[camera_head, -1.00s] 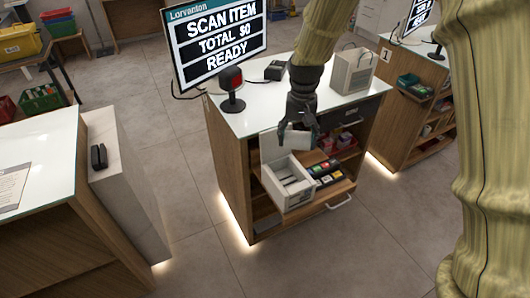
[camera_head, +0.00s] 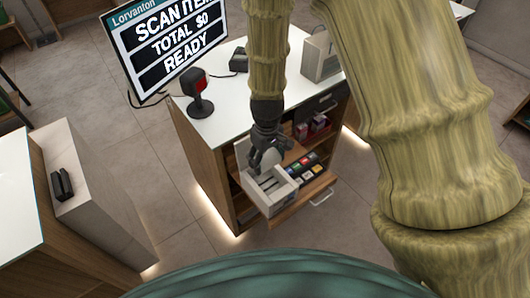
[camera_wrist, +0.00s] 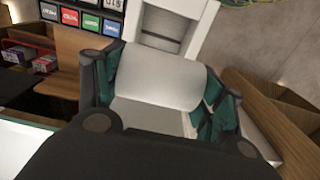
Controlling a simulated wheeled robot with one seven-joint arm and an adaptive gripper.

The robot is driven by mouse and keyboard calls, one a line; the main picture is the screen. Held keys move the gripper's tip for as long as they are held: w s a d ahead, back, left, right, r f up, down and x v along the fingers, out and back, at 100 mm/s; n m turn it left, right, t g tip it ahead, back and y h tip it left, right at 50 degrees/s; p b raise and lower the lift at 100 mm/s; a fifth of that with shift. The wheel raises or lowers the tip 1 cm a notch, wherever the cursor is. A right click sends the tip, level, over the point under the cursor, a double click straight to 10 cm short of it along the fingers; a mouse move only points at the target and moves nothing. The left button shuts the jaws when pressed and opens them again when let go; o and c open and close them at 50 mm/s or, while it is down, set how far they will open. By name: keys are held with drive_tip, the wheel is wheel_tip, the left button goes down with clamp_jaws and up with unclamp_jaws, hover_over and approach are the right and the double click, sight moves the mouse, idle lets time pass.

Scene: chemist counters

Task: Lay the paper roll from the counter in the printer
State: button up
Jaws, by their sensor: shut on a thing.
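My gripper (camera_head: 265,158) is shut on the white paper roll (camera_wrist: 165,88). In the wrist view the roll lies crosswise between the dark fingers with green pads. The printer (camera_head: 270,193) is a whitish box with an open top, on the pulled-out drawer of the middle counter; its raised lid (camera_head: 242,150) stands at its back. In the head view the gripper and roll are at the back of the opening, close to the lid. The printer also shows in the wrist view (camera_wrist: 172,25), beyond the roll. I cannot tell whether the roll touches it.
Labelled coloured items (camera_head: 307,167) lie in the drawer right beside the printer. The counter (camera_head: 225,85) holds a red-faced scanner (camera_head: 200,92), a small dark device (camera_head: 238,60) and a bag (camera_head: 320,57). A large screen (camera_head: 165,45) stands at its left. Floor in front is clear.

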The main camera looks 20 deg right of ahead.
wheel_tip(320, 180, down, 5)
drive_tip(key=b, duration=0.4)
drive_tip(key=shift+f, duration=0.2)
drive_tip(key=shift+s+d+r+p, duration=0.1)
drive_tip(key=shift+p, duration=0.55)
idle(1.1)
drive_tip(key=shift+f+b, duration=0.75)
drive_tip(key=shift+f, duration=0.65)
idle(0.4)
drive_tip(key=o, duration=1.1)
wheel_tip(320, 180, up, 12)
drive_tip(key=shift+f, duration=0.1)
drive_tip(key=shift+r+p, duration=3.5)
drive_tip(key=shift+r, duration=0.6)
